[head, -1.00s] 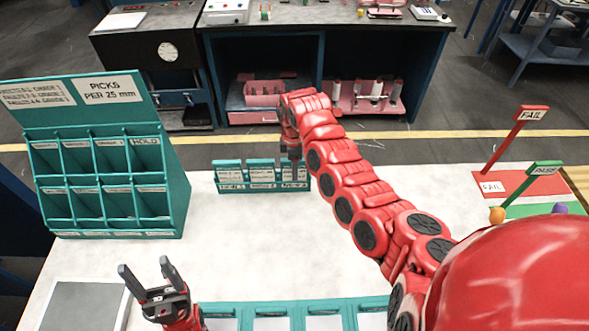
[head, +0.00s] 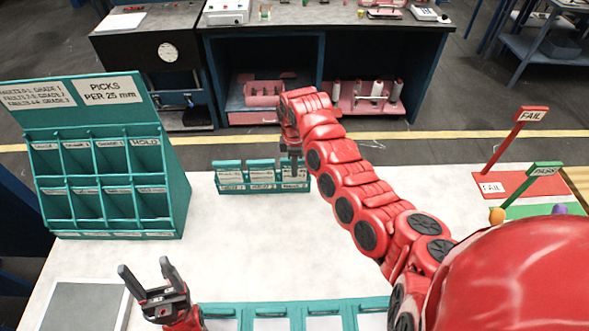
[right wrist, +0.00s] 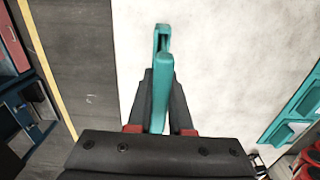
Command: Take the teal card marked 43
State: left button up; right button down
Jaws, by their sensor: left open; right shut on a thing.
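A low teal rack (head: 235,190) with three teal cards side by side stands at the far middle of the white table. The left card (head: 229,166) and middle card (head: 262,165) show in full. My right gripper (head: 293,172) is at the rack's right end, shut on the right-hand teal card and hiding part of it. In the right wrist view a teal piece (right wrist: 162,60) shows edge-on between the fingers of the right gripper (right wrist: 158,100). The number on the card is too small to read. My left gripper (head: 146,277) is open and empty at the near left.
A teal pigeonhole stand (head: 183,195) with a sign is at the left of the table. FAIL (head: 531,114) and PASS (head: 545,167) flags stand over red and green areas at the right. Teal-framed trays (head: 237,310) line the near edge. The table middle is clear.

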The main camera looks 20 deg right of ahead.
jog(key=shift+r, duration=0.4)
jog(key=shift+r, duration=0.1)
jog(key=shift+r, duration=3.1)
